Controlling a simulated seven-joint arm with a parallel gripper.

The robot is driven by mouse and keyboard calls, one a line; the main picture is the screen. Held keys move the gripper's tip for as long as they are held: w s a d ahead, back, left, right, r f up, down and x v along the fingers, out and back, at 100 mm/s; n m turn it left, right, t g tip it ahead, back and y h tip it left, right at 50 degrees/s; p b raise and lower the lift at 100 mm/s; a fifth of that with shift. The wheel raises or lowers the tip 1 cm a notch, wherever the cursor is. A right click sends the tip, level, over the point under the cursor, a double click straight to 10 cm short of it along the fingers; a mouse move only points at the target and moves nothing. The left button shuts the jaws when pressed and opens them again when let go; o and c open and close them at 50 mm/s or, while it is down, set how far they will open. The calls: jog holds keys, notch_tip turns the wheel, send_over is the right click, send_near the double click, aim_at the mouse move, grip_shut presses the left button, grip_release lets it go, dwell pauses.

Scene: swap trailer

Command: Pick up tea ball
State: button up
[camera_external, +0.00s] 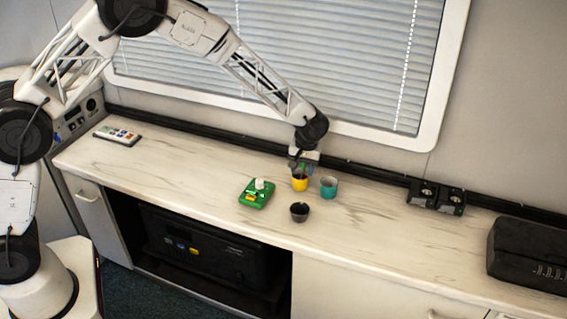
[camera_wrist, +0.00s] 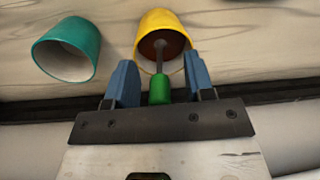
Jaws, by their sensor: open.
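The tea ball appears to be the tool with a green handle (camera_wrist: 159,89) and a grey stem standing in the yellow cup (camera_wrist: 150,25). Its lower end is hidden in the brown contents of the cup. The yellow cup stands on the counter in the external view (camera_external: 300,184), with a bit of green above it. My gripper (camera_wrist: 160,70) is open, with one blue finger on each side of the handle and visible gaps between. In the external view my gripper (camera_external: 303,163) is just above the yellow cup.
A teal cup (camera_external: 329,187) stands close to the right of the yellow cup, also in the wrist view (camera_wrist: 68,50). A black cup (camera_external: 299,212) and a green device (camera_external: 257,194) are nearer the front. A window (camera_external: 330,60) is behind.

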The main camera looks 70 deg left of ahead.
jog(key=shift+c, duration=0.5)
grip_shut()
jog(key=shift+r, duration=0.15)
notch_tip(320, 180, up, 10)
jog(key=shift+f, duration=0.15)
dwell(0.5)
jog(key=shift+d, duration=0.1)
dwell(0.5)
jog(key=s+d, duration=0.3)
jog(key=d, duration=0.3)
jog(key=s+d+r+t, duration=0.1)
jog(key=s+d, duration=0.2)
jog(key=d, duration=0.4)
jog(key=shift+s+r, duration=0.3)
jog(key=shift+s, duration=0.1)
